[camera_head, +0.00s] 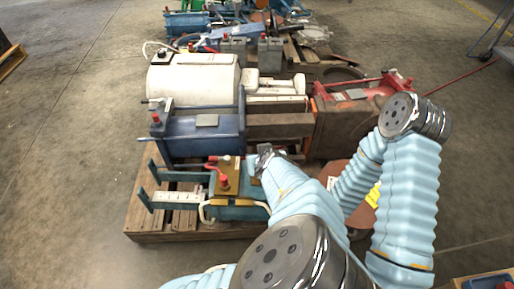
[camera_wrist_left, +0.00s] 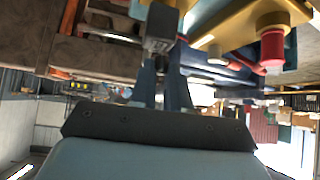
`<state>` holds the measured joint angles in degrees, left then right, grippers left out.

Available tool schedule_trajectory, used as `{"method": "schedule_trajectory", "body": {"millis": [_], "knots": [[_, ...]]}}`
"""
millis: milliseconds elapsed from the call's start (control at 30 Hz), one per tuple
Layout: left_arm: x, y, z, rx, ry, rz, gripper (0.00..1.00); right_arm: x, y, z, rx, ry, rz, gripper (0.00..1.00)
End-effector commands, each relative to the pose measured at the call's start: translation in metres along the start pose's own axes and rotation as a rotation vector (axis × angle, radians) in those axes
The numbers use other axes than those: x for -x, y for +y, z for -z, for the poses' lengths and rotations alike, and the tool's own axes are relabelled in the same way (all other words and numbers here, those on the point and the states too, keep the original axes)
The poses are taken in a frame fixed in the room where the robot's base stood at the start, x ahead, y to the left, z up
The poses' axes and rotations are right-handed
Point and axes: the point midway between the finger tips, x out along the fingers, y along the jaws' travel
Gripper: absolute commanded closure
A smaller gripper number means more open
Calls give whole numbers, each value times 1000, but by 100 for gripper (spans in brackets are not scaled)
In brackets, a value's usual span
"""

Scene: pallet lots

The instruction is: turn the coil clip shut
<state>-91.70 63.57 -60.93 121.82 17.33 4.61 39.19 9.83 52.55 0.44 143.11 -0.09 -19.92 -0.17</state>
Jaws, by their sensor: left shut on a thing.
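A blue machine with a tan top plate (camera_head: 229,178) and red knobs stands at the front of the pallet. My left gripper (camera_head: 264,157) is at the right end of this machine. In the left wrist view, my left gripper's fingers (camera_wrist_left: 163,88) point up the picture and are shut on a small dark grey block, which I take to be the coil clip (camera_wrist_left: 160,30). The tan plate and a red knob (camera_wrist_left: 272,48) are right of it. The clip's exact angle cannot be told. My right gripper does not show.
A wooden pallet (camera_head: 150,222) carries the machine, a blue unit (camera_head: 200,143), a white tank (camera_head: 192,80) and a red-brown unit (camera_head: 345,122). A brown round thing stands right of my left arm, partly hidden.

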Motion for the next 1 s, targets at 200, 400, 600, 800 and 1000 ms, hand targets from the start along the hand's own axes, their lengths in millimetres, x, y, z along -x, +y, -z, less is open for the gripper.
{"method": "schedule_trajectory", "body": {"millis": [200, 400, 600, 800, 1000], "knots": [[3, 7, 0, 80, 0, 87, 100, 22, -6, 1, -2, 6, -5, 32], [2, 10, -2, 126, -2, 130, 100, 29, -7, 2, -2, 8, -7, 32], [1, 12, -3, 142, -3, 145, 100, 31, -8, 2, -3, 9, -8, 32], [0, 12, -4, 144, -4, 146, 100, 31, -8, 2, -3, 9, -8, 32], [0, 12, -4, 143, -4, 146, 76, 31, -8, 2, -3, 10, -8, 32]]}}
